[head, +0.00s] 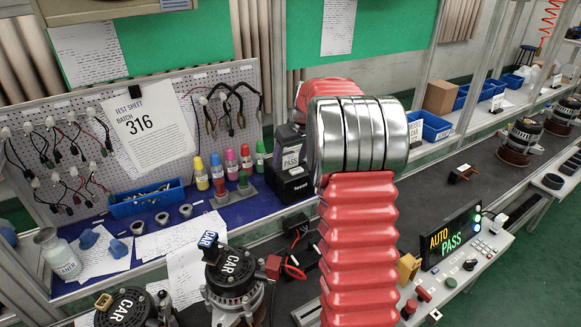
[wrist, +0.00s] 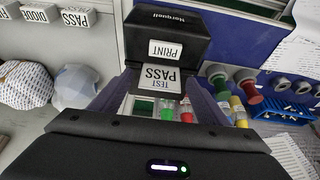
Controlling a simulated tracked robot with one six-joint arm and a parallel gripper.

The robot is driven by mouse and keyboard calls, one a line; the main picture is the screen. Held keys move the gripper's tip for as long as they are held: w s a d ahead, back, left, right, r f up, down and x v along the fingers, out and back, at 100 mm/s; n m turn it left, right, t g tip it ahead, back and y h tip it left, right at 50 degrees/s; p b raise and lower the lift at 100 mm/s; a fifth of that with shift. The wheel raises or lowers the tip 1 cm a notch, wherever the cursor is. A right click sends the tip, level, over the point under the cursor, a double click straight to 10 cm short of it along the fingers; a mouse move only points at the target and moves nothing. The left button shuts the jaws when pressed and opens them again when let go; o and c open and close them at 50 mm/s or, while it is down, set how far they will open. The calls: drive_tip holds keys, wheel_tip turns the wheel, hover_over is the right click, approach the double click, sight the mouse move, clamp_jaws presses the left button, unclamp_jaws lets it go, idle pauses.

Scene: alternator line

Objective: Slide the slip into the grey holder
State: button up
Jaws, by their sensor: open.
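The slip (wrist: 160,80), a small white card reading TEST PASS, sticks out of the black printer (wrist: 166,36) marked PRINT in the wrist view. My gripper (wrist: 163,88) is open, with one dark finger on each side of the slip; I see no contact. Grey label pieces marked PASS (wrist: 77,17) and DIODE stand at the wrist view's upper left; I cannot tell whether one is the grey holder.
Coloured bottles (head: 231,162) stand left of the printer on the blue mat. A blue tray (head: 147,200) and a pegboard (head: 150,140) with cables lie farther left. Alternators (head: 233,272) stand in front. The dark bench (head: 445,205) at right has some clear space.

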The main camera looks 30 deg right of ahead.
drive_tip(key=shift+c, duration=0.4)
drive_tip(key=c, duration=1)
